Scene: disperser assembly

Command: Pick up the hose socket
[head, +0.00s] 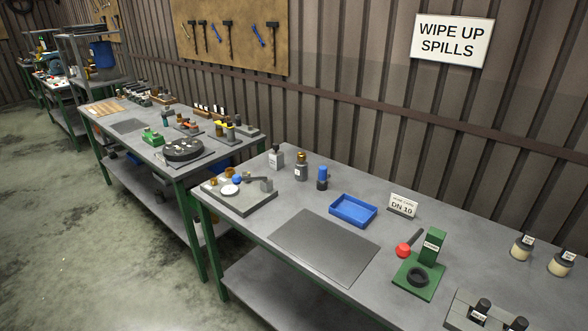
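Neither of my grippers shows in the head view. I cannot tell for sure which part is the hose socket. A grey parts tray (241,205) on the near bench's left end holds small parts: brass-coloured pieces (228,175), a blue round piece (237,180), a white disc (229,190) and a grey block-like piece (261,184). A blue tray (353,210) near the middle looks empty. A small sign (402,205) reading "DN 10" stands right of it.
A green fixture (419,277) with a black ring and red-knobbed lever stands to the right. Three bottles (301,167) stand at the back left. Two labelled jars (522,246) stand far right. A grey block (463,307) holds black-topped items. The dark mat (323,247) is clear.

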